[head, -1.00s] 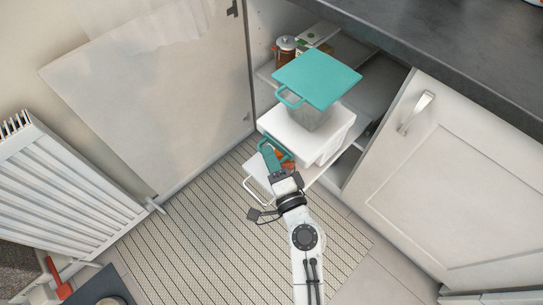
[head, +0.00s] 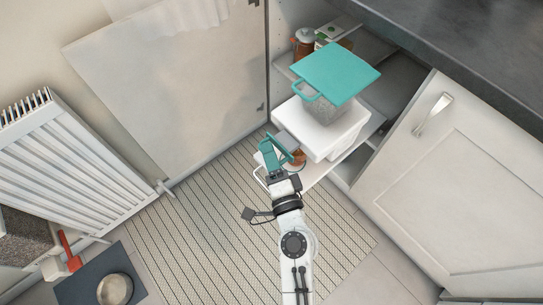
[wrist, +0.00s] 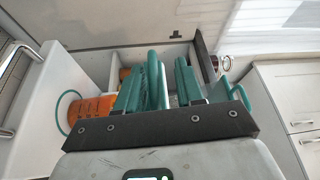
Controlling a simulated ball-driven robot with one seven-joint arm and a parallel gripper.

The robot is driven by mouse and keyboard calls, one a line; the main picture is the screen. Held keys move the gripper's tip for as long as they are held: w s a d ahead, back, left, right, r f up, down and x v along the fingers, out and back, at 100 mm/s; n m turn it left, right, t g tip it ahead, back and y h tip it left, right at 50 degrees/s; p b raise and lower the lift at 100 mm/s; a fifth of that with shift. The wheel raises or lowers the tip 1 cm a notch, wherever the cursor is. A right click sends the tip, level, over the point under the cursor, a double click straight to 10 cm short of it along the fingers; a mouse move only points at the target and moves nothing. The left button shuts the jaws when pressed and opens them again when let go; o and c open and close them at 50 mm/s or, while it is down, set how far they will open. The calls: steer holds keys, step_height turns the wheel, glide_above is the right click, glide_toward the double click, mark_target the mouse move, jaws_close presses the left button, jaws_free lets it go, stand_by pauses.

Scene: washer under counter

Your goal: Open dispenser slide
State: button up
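No part labelled as a dispenser slide can be made out for sure. In the head view, a low white pull-out shelf (head: 313,173) with a white wire handle (head: 258,178) stands out from the cupboard. My gripper (head: 273,146) has teal fingers and is over the shelf's front left, close to the handle. Whether it touches anything is unclear. An orange item (head: 298,158) is beside the gripper on the shelf. It also shows left of the fingers in the wrist view (wrist: 92,107).
A white bin (head: 318,135) above the shelf bears a grey pot with a teal lid (head: 338,70). Jars stand behind. Cupboard doors (head: 180,85) and (head: 450,180) flank the opening. A radiator (head: 70,165) is at left; a ribbed mat (head: 230,230) covers the floor.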

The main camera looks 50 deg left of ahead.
steer(key=b+v, duration=0.2)
steer(key=v, duration=0.9)
steer(key=shift+r, duration=0.1)
